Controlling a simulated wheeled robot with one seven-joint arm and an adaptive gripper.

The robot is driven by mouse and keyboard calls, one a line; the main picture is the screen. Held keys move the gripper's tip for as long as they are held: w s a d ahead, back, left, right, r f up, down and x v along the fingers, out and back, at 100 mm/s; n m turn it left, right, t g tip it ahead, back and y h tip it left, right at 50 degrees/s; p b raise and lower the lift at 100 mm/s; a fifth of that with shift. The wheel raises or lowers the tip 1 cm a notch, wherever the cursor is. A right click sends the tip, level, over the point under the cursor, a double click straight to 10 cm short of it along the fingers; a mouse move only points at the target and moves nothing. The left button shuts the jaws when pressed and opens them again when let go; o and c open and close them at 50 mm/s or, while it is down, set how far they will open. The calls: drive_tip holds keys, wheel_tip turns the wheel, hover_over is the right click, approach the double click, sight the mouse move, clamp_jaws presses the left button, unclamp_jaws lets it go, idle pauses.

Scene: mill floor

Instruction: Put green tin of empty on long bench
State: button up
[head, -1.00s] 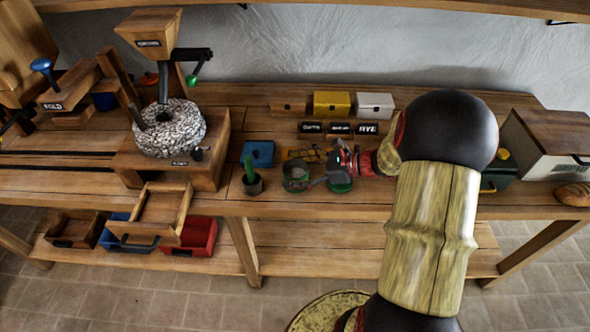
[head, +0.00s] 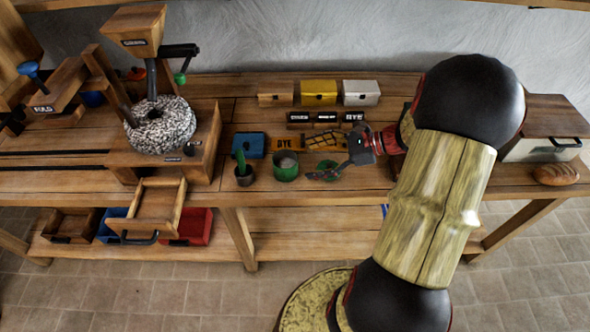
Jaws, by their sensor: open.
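A round green tin (head: 286,170) stands upright on the long wooden bench (head: 210,184), near its front edge. Its top is open and pale grey shows inside. My gripper (head: 318,175) is open, low over the bench just right of the tin, with a gap between them. A flat round green piece, perhaps a lid (head: 326,165), lies under and behind my fingers, which partly hide it.
A potted cactus (head: 243,173) stands left of the tin, with a blue box (head: 250,145) behind. Yellow (head: 318,93) and white (head: 360,93) boxes stand farther back. A mill (head: 160,125) is at left, a bread loaf (head: 555,175) at right.

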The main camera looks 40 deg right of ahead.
drive_tip(key=s+a+r+n+g+h, duration=0.2)
drive_tip(key=a+r+n+g, duration=0.1)
drive_tip(key=a+n, duration=0.3)
drive_tip(key=s+a+r+n+g+h, duration=0.1)
drive_tip(key=s+a+r+n+g, duration=0.15)
drive_tip(key=a+n, duration=0.35)
drive_tip(key=s+a+r+n+t+h, duration=0.2)
drive_tip(key=s+a+r+n+h, duration=0.4)
drive_tip(key=r+n, duration=0.3)
drive_tip(key=shift+s+a+r+n+t, duration=0.35)
drive_tip(key=shift+s+n, duration=0.4)
drive_tip(key=shift+n, duration=1.45)
drive_tip(key=shift+a+f, duration=0.1)
drive_tip(key=shift+c, duration=0.2)
